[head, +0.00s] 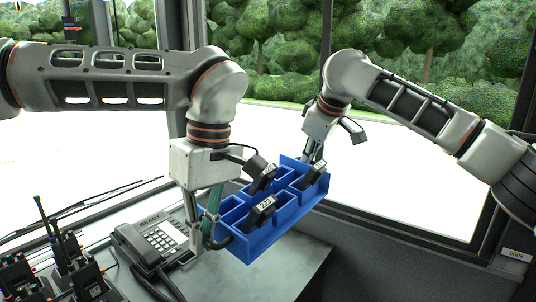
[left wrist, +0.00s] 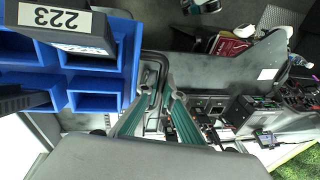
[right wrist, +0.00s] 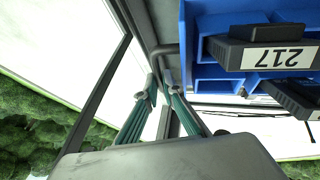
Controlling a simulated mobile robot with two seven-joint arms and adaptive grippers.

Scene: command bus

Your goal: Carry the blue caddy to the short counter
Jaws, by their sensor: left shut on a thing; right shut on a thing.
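The blue caddy (head: 286,222) is a box with several compartments and a dark handle at each end. It holds several black blocks with white number labels, one reading 223 (head: 262,207). It appears to hang above the grey counter (head: 285,277). My left gripper (head: 207,238) is shut on the near-left handle, and my right gripper (head: 313,160) is shut on the far handle. The left wrist view shows the caddy (left wrist: 128,60) beside the left fingers. The right wrist view shows the caddy (right wrist: 188,40) and a block labelled 217 (right wrist: 270,55). I cannot tell which counter is the short one.
A desk phone (head: 155,240) stands on the counter just left of my left gripper. Black handheld radios (head: 75,265) stand at the lower left. Large windows with dark frames (head: 400,232) lie behind and to the right. The counter's right edge lies below the caddy.

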